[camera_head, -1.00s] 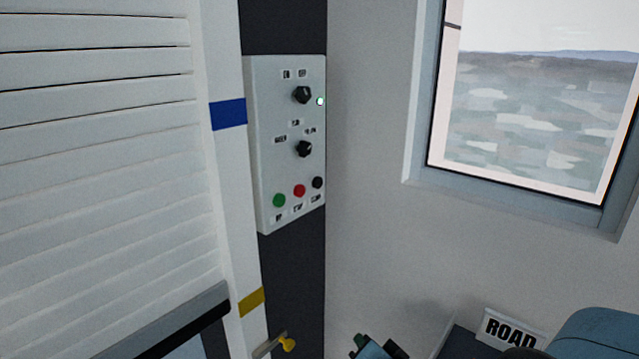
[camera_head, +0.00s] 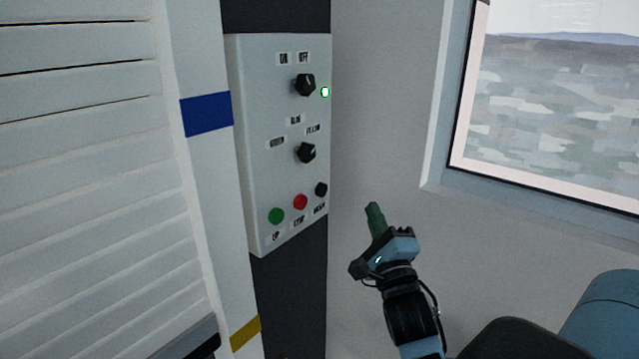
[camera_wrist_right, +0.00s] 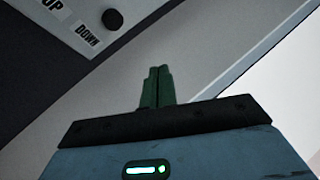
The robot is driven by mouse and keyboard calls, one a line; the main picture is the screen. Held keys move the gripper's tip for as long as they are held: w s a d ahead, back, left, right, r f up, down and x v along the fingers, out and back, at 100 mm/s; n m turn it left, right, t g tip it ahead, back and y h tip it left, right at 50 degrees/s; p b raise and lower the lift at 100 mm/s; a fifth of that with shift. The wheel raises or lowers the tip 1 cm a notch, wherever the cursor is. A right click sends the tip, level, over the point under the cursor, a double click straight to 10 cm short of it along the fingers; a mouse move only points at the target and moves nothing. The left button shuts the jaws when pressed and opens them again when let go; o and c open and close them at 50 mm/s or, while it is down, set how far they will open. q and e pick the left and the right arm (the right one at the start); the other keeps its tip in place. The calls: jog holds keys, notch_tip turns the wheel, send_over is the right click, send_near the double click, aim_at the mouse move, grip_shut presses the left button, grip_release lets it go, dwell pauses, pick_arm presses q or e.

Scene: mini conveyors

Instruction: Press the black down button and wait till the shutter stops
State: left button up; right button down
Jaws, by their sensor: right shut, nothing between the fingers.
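The black down button (camera_head: 321,189) is at the lower right of the light grey control panel (camera_head: 248,150), beside the red button (camera_head: 300,202) and the green button (camera_head: 276,216). In the right wrist view the black button (camera_wrist_right: 112,19) shows at the top, by the DOWN label. My right gripper (camera_head: 374,212) is shut and empty, its green fingers pointing up, to the right of and a little below the button, apart from it. The fingertips (camera_wrist_right: 158,70) also show in the right wrist view. The white slatted shutter (camera_head: 85,170) fills the left. My left gripper is not in view.
A window (camera_head: 560,120) is on the right wall. The white wall between panel and window is bare.

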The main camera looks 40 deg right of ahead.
aim_at(321, 190)
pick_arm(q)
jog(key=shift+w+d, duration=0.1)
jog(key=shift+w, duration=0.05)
pick_arm(e)
jog(key=shift+w+d, duration=0.1)
jog(key=shift+w, duration=0.05)
jog(key=shift+r, duration=0.15)
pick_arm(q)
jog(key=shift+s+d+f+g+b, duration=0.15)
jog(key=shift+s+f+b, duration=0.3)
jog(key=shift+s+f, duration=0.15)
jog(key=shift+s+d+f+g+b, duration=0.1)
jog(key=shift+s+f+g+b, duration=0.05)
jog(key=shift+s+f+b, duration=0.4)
pick_arm(e)
jog(key=w+a, duration=0.2)
jog(key=w, duration=0.6)
jog(key=shift+w+a, duration=0.2)
jog(key=shift+a, duration=0.05)
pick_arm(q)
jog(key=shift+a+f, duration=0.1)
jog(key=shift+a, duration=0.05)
